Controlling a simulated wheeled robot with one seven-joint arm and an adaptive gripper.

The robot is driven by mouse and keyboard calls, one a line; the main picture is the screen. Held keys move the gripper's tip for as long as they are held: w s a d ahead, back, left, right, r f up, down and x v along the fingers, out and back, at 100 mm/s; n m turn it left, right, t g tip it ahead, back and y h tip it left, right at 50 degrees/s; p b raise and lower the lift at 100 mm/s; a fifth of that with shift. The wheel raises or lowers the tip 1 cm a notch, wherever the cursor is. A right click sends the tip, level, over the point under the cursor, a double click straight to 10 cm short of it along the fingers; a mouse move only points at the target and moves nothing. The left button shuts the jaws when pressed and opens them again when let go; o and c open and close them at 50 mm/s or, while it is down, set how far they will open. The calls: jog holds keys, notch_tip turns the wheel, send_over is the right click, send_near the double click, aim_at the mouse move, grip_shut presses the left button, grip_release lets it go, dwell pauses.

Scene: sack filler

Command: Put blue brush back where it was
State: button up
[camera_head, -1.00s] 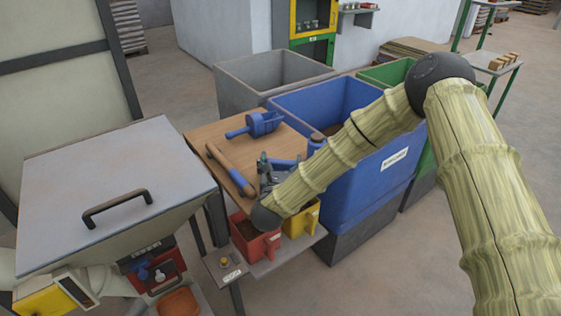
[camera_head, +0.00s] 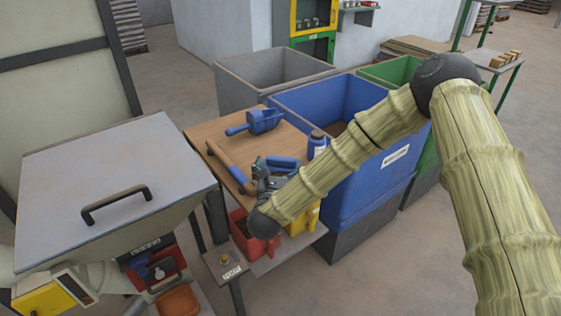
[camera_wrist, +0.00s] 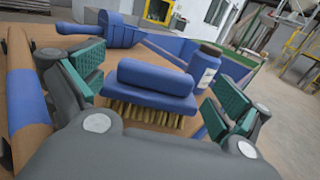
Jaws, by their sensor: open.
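The blue brush (camera_wrist: 150,90) shows in the wrist view with its blue back and handle up and its tan bristles down on the wooden table. In the head view the brush (camera_head: 283,162) lies just beyond my gripper, near the table's right side. My gripper (camera_head: 262,172) is low over the table's front part. In the wrist view my gripper (camera_wrist: 155,92) is open, with one green-padded finger on each side of the brush. The brush appears between the fingers, apart from both pads.
A blue bottle (camera_wrist: 204,66) with a label stands right behind the brush, close to the right finger. A blue scoop (camera_head: 262,122) lies farther back. A wooden-handled tool (camera_head: 230,166) lies left of my gripper. Red (camera_head: 254,246) and yellow (camera_head: 302,219) bins sit below.

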jog(key=s+a+b, duration=0.1)
jog(key=s, duration=0.7)
jog(key=shift+s+a, duration=0.15)
